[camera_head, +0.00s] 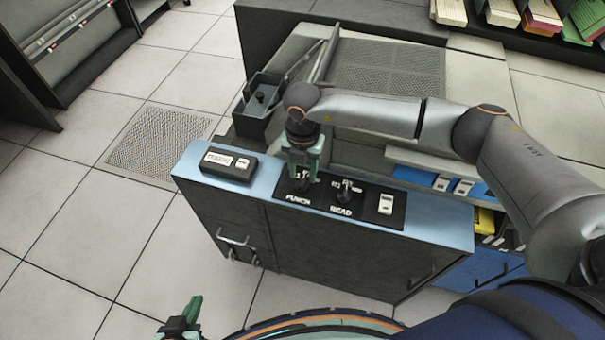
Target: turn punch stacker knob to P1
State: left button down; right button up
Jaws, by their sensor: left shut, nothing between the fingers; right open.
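The black control panel (322,205) lies on the blue top edge of the machine and carries the labels PUNCH and READ. The punch knob (300,186) stands above the PUNCH label and is largely hidden by my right gripper. My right gripper (303,177) points down at this knob with green fingers and is open; I cannot tell whether the fingers touch it. The knob's pointing direction and most of its position marks are covered. The read knob (347,190) stands just to the right. My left gripper (188,310) is shut and empty at the bottom left, away from the machine.
A black box with white buttons (229,165) sits on the left of the blue top. A switch plate (386,204) lies right of the read knob. A dark open bin (262,110) is behind. Card trays (440,182) are at the right. Tiled floor is free at the left.

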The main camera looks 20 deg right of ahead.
jog(key=shift+f, duration=1.1)
grip_shut()
